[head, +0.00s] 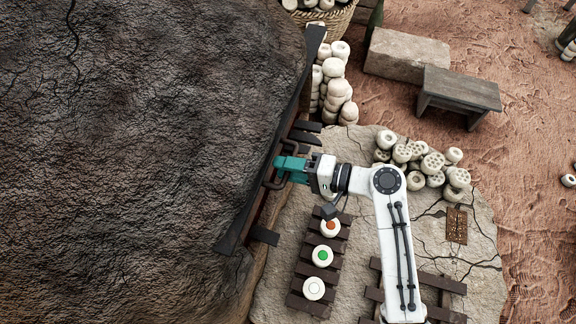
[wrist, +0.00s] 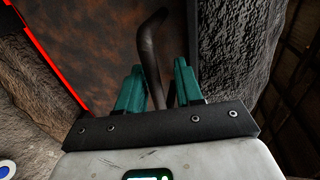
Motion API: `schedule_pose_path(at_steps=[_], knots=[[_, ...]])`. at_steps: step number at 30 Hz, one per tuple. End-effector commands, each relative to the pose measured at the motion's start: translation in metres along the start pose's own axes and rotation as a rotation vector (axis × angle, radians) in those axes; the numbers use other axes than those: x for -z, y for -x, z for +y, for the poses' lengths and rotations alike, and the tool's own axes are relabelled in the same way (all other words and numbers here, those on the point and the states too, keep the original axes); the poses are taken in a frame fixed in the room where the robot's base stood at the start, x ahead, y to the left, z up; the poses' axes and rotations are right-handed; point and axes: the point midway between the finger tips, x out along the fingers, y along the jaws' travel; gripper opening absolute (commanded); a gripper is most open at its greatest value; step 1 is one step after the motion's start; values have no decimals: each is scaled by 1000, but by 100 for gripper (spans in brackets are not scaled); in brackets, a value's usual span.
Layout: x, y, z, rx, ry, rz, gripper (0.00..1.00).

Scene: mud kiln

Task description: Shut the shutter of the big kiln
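The big kiln (head: 130,150) is a dark, cracked mud dome filling the left of the head view. Its shutter is seen nearly edge-on there; in the wrist view it is a rusty brown panel (wrist: 100,45). A dark bent handle (wrist: 151,50) stands out from the panel. My gripper (head: 282,168) is at the kiln's front, by the handle. In the wrist view the teal fingers of my gripper (wrist: 160,88) are apart, with the handle between them. A gap shows at the right finger; contact on the left is unclear. A red glowing line runs along the panel's left edge.
Below my arm, a dark slatted rack (head: 310,270) holds round white pieces with coloured centres. White pieces are stacked beside the kiln (head: 333,85) and piled on the right (head: 425,160). A stone block (head: 405,55) and a small bench (head: 458,92) stand behind. Open ground lies right.

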Motion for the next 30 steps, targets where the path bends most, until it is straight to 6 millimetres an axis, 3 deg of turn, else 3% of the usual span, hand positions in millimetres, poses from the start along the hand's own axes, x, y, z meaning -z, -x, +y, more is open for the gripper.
schedule_pose_path(at_steps=[5, 18, 24, 30], knots=[[1, 15, 1, -1, -2, 3, 36], [1, 93, 0, 0, 0, 4, 36], [1, 107, 0, 1, 1, 3, 36], [0, 108, 0, 1, 1, 1, 36]])
